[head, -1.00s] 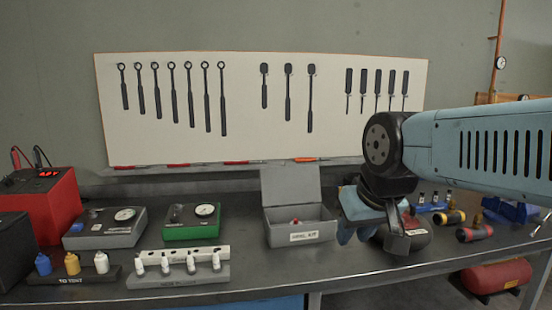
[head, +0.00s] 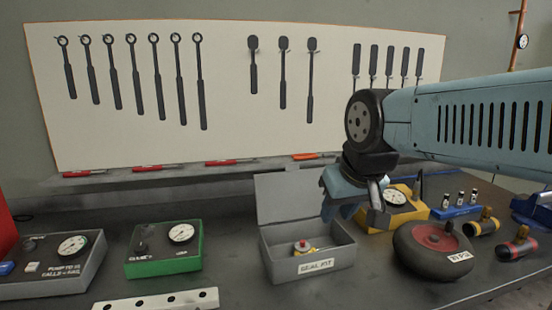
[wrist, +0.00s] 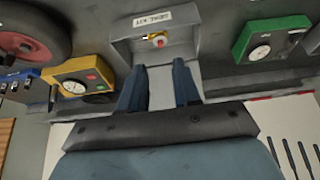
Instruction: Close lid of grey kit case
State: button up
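The grey kit case (head: 318,262) stands on the bench with its lid (head: 291,196) raised at the back. A label on its front reads "SEAL KIT". A small red and yellow part (head: 303,248) lies inside. My gripper (head: 350,212) is above and just right of the case in the head view, near the lid's right edge. In the wrist view the two fingers (wrist: 161,80) are spread apart with nothing between them, and the case (wrist: 193,45) lies ahead of them. I cannot tell whether a finger touches the lid.
A black wheel with a red hub (head: 435,252) and a yellow gauge box (head: 400,212) stand right of the case. A green gauge box (head: 165,250) and a grey gauge box (head: 55,265) stand left. A tool board (head: 220,90) is behind.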

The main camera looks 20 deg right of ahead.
jog(key=shift+w+d, duration=0.25)
jog(key=shift+w, duration=0.05)
jog(key=shift+r, duration=0.1)
jog(key=w+r+n+g, duration=0.2)
jog(key=w+r+n, duration=0.2)
jog(key=w, duration=0.5)
jog(key=w+r+n+g, duration=0.3)
jog(key=w+r+n, duration=0.15)
jog(key=w, duration=0.45)
jog(key=w+r+n+g, duration=0.2)
jog(key=w+r+n, duration=0.25)
jog(key=w, duration=0.45)
jog(key=w+f+n+g, duration=0.25)
jog(key=w+n, duration=0.25)
jog(key=w, duration=0.4)
jog(key=x, duration=1.3)
jog(key=shift+w+d+f, duration=0.15)
jog(key=shift+d+f, duration=0.1)
jog(key=shift+d, duration=0.2)
